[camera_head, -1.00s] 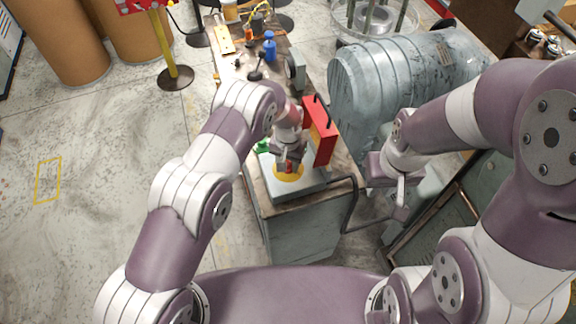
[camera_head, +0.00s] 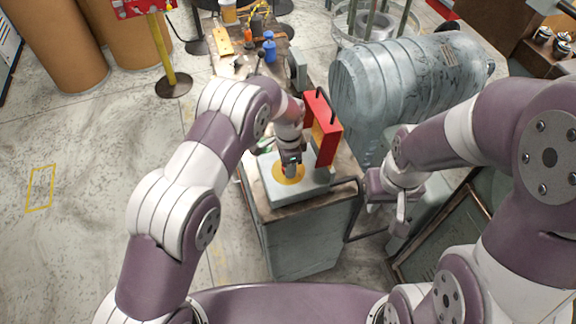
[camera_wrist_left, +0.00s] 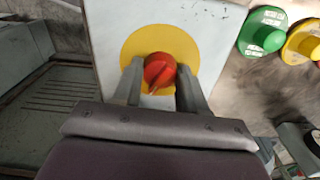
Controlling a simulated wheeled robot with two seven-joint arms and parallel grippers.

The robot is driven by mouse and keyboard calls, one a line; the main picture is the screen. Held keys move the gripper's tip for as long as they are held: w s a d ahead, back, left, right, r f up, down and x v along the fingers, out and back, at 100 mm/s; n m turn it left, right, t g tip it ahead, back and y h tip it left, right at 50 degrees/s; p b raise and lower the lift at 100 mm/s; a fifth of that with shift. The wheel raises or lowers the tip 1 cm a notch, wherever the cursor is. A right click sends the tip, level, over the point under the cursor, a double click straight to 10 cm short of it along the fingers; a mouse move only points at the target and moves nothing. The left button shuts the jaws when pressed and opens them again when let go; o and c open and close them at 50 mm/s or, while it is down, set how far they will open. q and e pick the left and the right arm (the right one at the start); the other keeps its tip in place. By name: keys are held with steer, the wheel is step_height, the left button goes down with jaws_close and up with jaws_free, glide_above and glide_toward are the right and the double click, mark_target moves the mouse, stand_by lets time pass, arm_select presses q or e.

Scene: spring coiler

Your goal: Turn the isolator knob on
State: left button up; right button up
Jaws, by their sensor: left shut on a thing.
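The isolator knob (camera_wrist_left: 159,70) is red and sits on a round yellow plate (camera_wrist_left: 184,43) on a pale grey box (camera_wrist_left: 105,30). In the left wrist view its pale pointer line runs down and slightly left. My left gripper (camera_wrist_left: 160,82) is shut on the knob, one finger on each side. In the head view the left gripper (camera_head: 290,172) stands over the yellow disc (camera_head: 288,177) on top of the box (camera_head: 270,188) and hides the knob. My right gripper (camera_head: 402,214) hangs empty right of the bench; its finger gap is unclear.
A red upright panel (camera_head: 327,140) stands close right of the left gripper. Open floor lies left.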

arm_select(q)
steer(key=shift+m+b, duration=0.55)
steer(key=shift+m, duration=1.45)
steer(key=o, duration=1.1)
steer(key=shift+c, duration=0.2)
step_height(320, 180, up, 9)
steer(key=shift+d+f+b, duration=0.1)
steer(key=shift+f+b, duration=0.1)
steer(key=shift+b, duration=0.75)
step_height(320, 180, up, 4)
steer(key=shift+r+p, duration=0.1)
steer(key=shift+p, duration=0.8)
